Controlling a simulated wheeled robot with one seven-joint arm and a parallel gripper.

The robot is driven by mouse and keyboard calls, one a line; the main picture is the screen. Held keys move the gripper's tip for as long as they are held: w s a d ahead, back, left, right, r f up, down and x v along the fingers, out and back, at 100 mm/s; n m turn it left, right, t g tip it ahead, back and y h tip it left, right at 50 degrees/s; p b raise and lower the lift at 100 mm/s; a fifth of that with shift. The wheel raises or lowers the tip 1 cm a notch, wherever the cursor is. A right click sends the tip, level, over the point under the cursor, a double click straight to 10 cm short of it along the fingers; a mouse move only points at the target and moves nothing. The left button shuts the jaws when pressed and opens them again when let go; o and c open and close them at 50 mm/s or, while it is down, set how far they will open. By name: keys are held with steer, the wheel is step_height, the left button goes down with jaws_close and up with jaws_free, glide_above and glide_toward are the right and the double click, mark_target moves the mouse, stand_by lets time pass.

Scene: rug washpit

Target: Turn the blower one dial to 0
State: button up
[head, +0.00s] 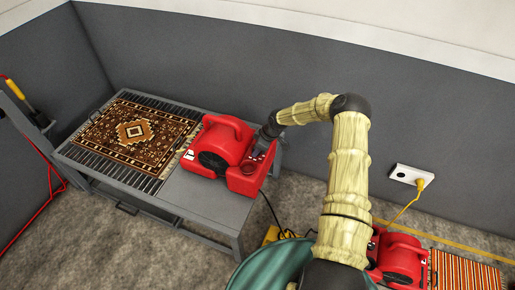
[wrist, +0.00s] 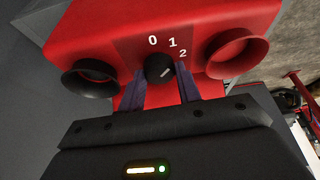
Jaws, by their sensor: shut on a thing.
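The red blower (head: 222,148) stands on the right part of the grey slatted table. Its face fills the top of the wrist view. The black dial (wrist: 158,67) sits in the middle of that face, below the printed marks 0, 1 and 2. A short white line on the dial slants up to the right, roughly toward the 2. My gripper (wrist: 161,82) is at the face, with one purple-grey finger on each side of the dial, shut on it. In the head view my gripper (head: 264,145) hides the dial.
A black ring (wrist: 89,78) and a red ring (wrist: 236,54) stick out beside the dial. A patterned rug (head: 133,132) lies on the table. A second red blower (head: 400,258) and a striped rug (head: 465,272) are at lower right. A wall socket (head: 408,174) holds a yellow plug.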

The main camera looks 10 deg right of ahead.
steer(key=n+g+b, duration=0.1)
steer(key=n, duration=0.1)
steer(key=n+b, duration=0.2)
steer(key=shift+w+f+n+g+y, duration=0.2)
steer(key=shift+n+g+y, duration=0.1)
steer(key=shift+g, duration=0.1)
steer(key=shift+r+n+g+b, duration=0.15)
steer(key=shift+n+g+b, duration=0.55)
steer(key=shift+n+b, duration=1)
steer(key=shift+n, duration=0.3)
steer(key=o, duration=1)
steer(key=shift+c, duration=0.2)
steer(key=shift+r, duration=0.15)
steer(key=p+v, duration=0.2)
steer(key=v, duration=1.5)
